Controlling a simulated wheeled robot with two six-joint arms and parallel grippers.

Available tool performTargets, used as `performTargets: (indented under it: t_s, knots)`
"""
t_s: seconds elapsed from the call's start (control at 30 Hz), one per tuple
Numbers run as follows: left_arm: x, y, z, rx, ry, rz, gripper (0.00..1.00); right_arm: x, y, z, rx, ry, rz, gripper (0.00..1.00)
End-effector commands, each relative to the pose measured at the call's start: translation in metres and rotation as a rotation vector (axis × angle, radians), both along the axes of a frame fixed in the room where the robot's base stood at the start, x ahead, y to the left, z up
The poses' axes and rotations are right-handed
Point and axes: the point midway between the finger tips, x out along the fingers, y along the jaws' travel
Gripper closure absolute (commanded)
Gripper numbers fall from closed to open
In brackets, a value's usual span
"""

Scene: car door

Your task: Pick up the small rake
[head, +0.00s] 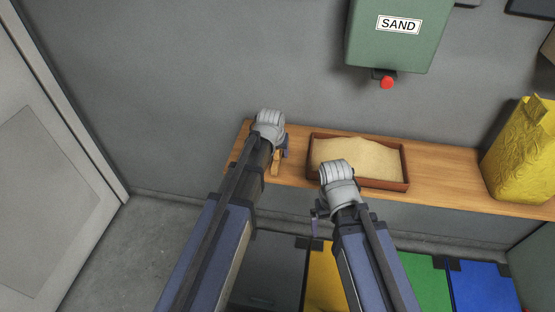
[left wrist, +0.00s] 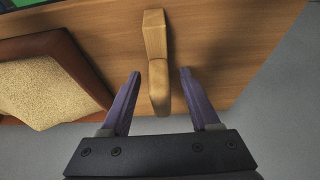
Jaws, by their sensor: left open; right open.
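The small rake (left wrist: 155,35) shows in the left wrist view as a light wooden piece on the shelf; its rake head cannot be made out. In the head view a bit of its wood (head: 276,163) shows beside my left gripper (head: 281,148), which hides the rest. In the left wrist view my left gripper (left wrist: 160,73) is open, with one purple finger on each side of the rake's handle and gaps on both sides. My right gripper (head: 317,215) is open and empty, in front of the shelf near the sand tray.
A brown tray (head: 406,170) of sand stands on the wooden shelf (head: 440,160), right of the rake. A yellow bag (head: 520,155) stands further right. A green sand dispenser (head: 395,45) with a red knob hangs above. Coloured bins (head: 425,280) stand below.

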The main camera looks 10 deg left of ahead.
Motion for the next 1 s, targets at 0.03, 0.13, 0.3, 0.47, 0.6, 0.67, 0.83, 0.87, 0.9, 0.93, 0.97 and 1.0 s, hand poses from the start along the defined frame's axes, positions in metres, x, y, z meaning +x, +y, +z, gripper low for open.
performTargets:
  t_s: [0.03,0.13,0.3,0.47,0.6,0.67,0.83,0.87,0.9,0.93,0.97,1.0]
  knots:
    - [0.005,0.000,-0.013,0.000,0.000,0.000,0.38,0.000,0.000,-0.013,0.000,0.000,0.000,0.00]
    - [0.009,0.000,-0.023,0.000,0.000,0.000,0.38,0.000,0.000,-0.023,0.000,0.000,0.000,0.00]
    - [0.011,0.000,-0.026,0.000,0.000,0.000,0.38,0.000,0.000,-0.026,0.000,0.000,0.000,0.00]
    - [0.010,0.000,-0.025,0.000,0.000,0.000,0.38,0.000,0.000,-0.025,0.000,0.000,0.000,0.00]
    - [0.010,0.000,-0.025,0.000,0.000,0.000,0.53,0.000,0.000,-0.025,0.000,0.000,0.000,0.00]
    - [0.010,0.000,-0.025,0.000,0.000,0.000,0.60,0.000,0.000,-0.025,0.000,0.000,0.000,0.00]
    - [0.010,0.000,-0.025,0.000,0.000,0.000,0.79,0.000,0.000,-0.025,0.000,0.000,0.000,0.00]
    - [0.010,0.000,-0.025,0.000,0.000,0.000,0.82,0.000,0.000,-0.025,0.000,0.000,0.000,0.00]
    - [0.010,0.000,-0.025,0.000,0.000,0.000,0.87,0.000,0.000,-0.025,0.000,0.000,0.000,0.00]
    - [0.010,0.000,-0.025,0.000,0.000,0.000,0.90,0.000,0.000,-0.025,0.000,0.000,0.000,0.00]
    - [0.010,0.000,-0.025,0.000,0.000,0.000,0.94,0.000,0.000,-0.025,0.000,0.000,0.000,0.00]
    - [0.010,0.000,-0.025,0.000,0.000,0.000,0.98,0.000,0.000,-0.025,0.000,0.000,0.000,0.00]
